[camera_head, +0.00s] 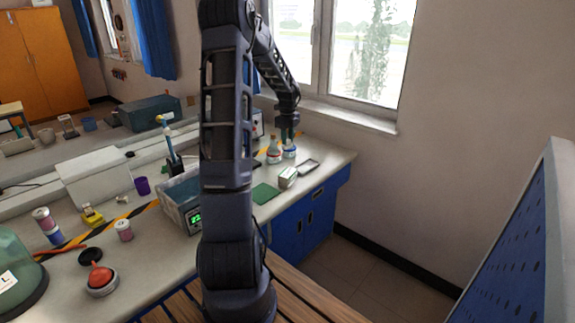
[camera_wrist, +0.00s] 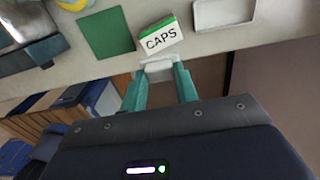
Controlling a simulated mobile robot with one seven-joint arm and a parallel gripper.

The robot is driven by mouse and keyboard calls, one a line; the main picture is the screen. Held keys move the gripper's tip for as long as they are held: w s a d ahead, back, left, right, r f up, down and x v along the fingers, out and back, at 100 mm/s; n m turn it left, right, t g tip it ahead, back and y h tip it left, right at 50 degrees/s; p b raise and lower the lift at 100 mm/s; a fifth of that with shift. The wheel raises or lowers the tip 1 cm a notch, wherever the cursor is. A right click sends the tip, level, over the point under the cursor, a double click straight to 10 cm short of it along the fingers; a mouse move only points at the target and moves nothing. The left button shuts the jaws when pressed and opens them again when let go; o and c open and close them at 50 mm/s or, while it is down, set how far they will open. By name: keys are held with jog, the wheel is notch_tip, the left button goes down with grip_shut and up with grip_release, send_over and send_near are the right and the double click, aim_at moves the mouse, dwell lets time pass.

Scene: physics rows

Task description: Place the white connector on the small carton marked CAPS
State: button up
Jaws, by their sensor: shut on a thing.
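The small carton marked CAPS (camera_wrist: 160,36) is white with a green edge and lies on the worktop. It also shows in the head view (camera_head: 287,178), right of the green mat. My gripper (camera_wrist: 159,76) has its teal fingers shut on the white connector (camera_wrist: 157,66). In the wrist view the connector appears just on the near side of the carton's lettered face; its height above the worktop is unclear. In the head view my gripper (camera_head: 289,134) hangs above the far end of the bench, and the connector cannot be made out there.
A green mat (camera_wrist: 105,33) lies left of the carton, and a shallow white tray (camera_wrist: 224,13) lies right of it. The bench edge is close.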

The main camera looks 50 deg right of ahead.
notch_tip(320, 180, down, 13)
jog(key=shift+r, duration=0.1)
dwell(0.5)
jog(key=shift+f, duration=0.2)
jog(key=o, duration=1)
jog(key=shift+c, duration=0.2)
jog(key=shift+r, duration=0.1)
